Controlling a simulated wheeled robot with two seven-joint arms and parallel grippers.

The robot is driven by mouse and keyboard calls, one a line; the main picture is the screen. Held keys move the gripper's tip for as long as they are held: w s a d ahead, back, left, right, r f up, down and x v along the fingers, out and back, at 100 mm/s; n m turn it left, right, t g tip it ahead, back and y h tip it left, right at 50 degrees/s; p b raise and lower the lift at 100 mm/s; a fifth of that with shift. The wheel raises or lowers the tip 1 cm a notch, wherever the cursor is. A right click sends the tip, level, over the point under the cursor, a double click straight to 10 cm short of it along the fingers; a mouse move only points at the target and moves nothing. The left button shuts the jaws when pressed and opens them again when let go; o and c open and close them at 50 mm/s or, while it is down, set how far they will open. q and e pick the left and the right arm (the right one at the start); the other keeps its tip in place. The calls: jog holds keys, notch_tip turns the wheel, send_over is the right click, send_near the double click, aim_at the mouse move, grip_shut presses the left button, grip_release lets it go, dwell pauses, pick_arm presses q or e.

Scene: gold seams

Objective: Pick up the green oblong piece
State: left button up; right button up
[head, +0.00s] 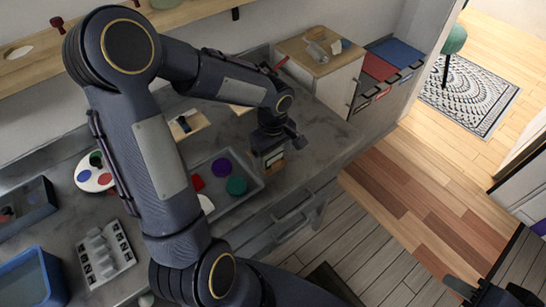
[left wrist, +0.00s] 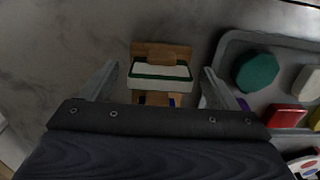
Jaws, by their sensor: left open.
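A green piece (head: 237,186) with a rounded outline lies in the grey tray (head: 262,187) on the counter. In the left wrist view the green piece (left wrist: 257,72) looks many-sided and a little longer than wide, in the tray at the right. My left gripper (head: 271,143) is open, beyond the tray and apart from the green piece. In the left wrist view a wooden item with a white, green-striped band (left wrist: 160,72) shows between the fingers; I cannot tell whether they touch it. My right gripper (head: 490,292) is at the lower right corner, its jaws unclear.
A purple piece (head: 221,167), a red piece (head: 197,184) and a white piece (head: 206,204) share the tray. A round palette (head: 95,176), a white rack (head: 105,255) and a blue bin (head: 32,278) are at left. A wooden-topped box (head: 318,53) stands behind the gripper.

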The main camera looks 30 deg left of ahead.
pick_arm(q)
jog(key=c, duration=1.1)
jog(key=shift+r, duration=0.1)
